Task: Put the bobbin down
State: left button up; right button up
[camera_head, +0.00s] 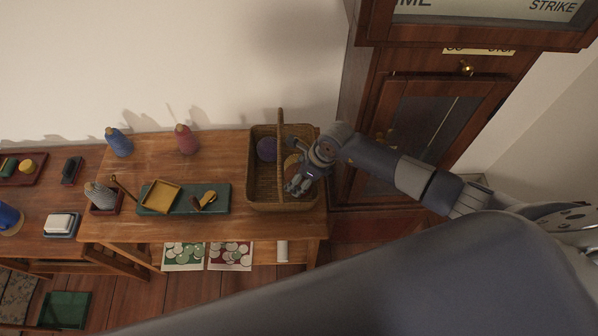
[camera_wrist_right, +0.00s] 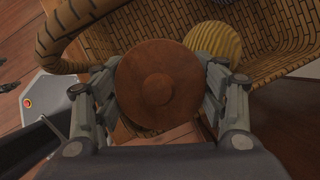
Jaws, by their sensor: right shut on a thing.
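My right gripper (camera_head: 299,184) hangs over the right front part of the wicker basket (camera_head: 255,185) on the wooden table. In the right wrist view the gripper (camera_wrist_right: 160,95) is shut on the bobbin (camera_wrist_right: 158,84), with a finger on each side. The bobbin shows as a round brown wooden end with a raised centre knob; the rest of it is hidden below that end. In the head view I cannot make the bobbin out behind the gripper. The basket also shows in the wrist view (camera_wrist_right: 140,28). My left gripper is not in view.
A wooden cabinet (camera_head: 395,110) stands right.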

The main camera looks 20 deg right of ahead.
jog(key=shift+a+r, duration=0.1)
jog(key=shift+a, duration=0.15)
jog(key=shift+f+b, duration=0.4)
jog(key=shift+b, duration=0.05)
jog(key=o, duration=0.8)
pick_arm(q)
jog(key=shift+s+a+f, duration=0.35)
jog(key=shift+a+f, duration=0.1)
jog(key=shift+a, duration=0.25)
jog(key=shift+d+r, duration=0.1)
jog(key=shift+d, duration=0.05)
pick_arm(e)
jog(key=shift+r, duration=0.15)
